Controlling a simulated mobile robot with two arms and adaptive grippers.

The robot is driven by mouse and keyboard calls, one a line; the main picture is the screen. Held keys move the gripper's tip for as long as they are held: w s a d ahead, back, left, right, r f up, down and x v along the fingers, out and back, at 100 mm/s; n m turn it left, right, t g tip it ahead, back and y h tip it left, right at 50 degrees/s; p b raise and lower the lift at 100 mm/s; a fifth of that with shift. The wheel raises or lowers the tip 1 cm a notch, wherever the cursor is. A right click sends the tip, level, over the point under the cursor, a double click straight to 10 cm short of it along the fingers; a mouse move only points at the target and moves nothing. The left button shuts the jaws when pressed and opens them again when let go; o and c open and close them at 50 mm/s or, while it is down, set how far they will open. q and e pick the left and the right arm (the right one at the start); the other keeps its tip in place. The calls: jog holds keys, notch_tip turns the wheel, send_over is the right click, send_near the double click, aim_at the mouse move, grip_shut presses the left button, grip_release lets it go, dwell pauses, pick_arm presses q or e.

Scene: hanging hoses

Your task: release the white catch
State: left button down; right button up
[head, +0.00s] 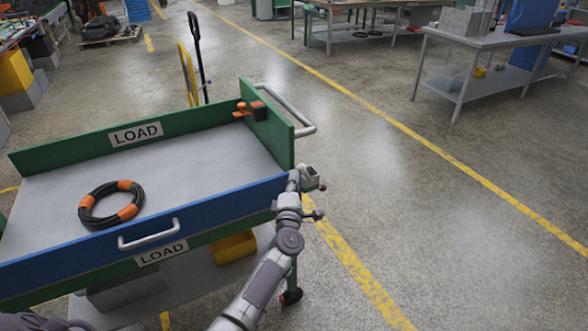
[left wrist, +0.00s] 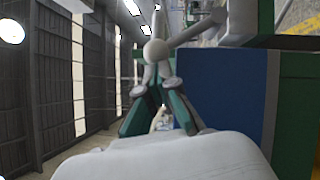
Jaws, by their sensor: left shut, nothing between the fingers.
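The white catch (head: 309,171) is a small pale fitting at the near right corner of the cart, at the end of the blue side panel (head: 200,213). In the left wrist view a white catch with a round knob (left wrist: 155,50) shows just ahead of the fingers, beside the blue panel (left wrist: 225,90). My left gripper (head: 294,184) is at this corner, shut and empty, right by the catch. Its dark green fingers (left wrist: 158,98) also show in the left wrist view. Whether they touch the catch I cannot tell. My right gripper is not in view.
The cart's grey deck (head: 200,170) bears a coiled black hose with orange bands (head: 111,205). An orange and black fitting (head: 250,109) sits at the far right corner, near a grey push handle (head: 290,110). The floor right of the cart is clear up to the workbench (head: 480,45).

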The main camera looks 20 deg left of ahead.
aim_at(303, 168)
pick_arm(q)
jog(key=r+m+p, duration=0.1)
jog(key=p, duration=0.2)
jog(key=w+d+r+m+g+p, duration=0.1)
jog(key=p, duration=0.2)
jog(key=w+r+m+g+h+p, duration=0.1)
jog(key=p, duration=0.2)
jog(key=shift+d, duration=0.3)
jog(key=shift+w+d+m+p, duration=0.1)
jog(key=shift+m+p, duration=0.2)
jog(key=shift+m, duration=0.1)
jog(key=shift+w+d+f, duration=0.15)
jog(key=shift+w+d, duration=0.1)
jog(key=shift+w, duration=0.1)
